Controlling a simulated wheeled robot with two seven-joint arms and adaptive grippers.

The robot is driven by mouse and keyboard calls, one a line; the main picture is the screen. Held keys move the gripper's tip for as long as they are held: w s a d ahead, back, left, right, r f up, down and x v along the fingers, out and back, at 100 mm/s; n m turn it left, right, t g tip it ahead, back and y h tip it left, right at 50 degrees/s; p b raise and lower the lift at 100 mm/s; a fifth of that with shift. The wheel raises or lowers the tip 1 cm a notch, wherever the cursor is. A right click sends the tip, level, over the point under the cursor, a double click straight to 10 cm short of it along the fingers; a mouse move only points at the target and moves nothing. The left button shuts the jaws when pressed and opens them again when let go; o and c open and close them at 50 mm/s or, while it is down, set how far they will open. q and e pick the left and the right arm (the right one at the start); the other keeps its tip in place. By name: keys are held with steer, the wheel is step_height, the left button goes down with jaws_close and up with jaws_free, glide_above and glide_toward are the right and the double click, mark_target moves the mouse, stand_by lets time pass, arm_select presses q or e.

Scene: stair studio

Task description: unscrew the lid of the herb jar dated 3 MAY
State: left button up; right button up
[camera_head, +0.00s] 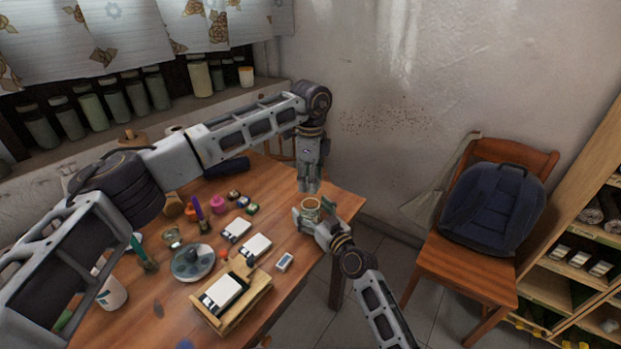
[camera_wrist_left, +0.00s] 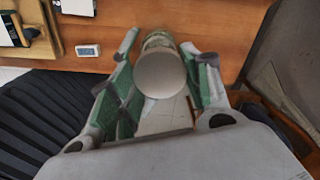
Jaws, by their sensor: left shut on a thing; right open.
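The herb jar (camera_head: 312,207) is a small glass jar with greenish contents, standing upright near the table's right edge. Its date is too small to read. My left gripper (camera_head: 309,189) points down just above the jar and is shut on a round pale lid (camera_wrist_left: 160,74), which shows between its fingers in the left wrist view. The jar (camera_wrist_left: 158,40) shows partly behind the lid there, and the lid looks raised off it. My right gripper (camera_head: 317,218) is low at the jar, its fingers open around it.
The wooden table (camera_head: 290,285) holds a wooden tray (camera_head: 247,303), white cards, a small white box (camera_head: 285,262), a grey round dish (camera_head: 193,262) and cups. A chair with a dark backpack (camera_head: 495,207) and a shelf stand at right. Jars line the windowsill.

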steer(key=v, duration=1.1)
steer(key=shift+s, duration=0.35)
steer(key=shift+d, duration=0.1)
stand_by(0.5)
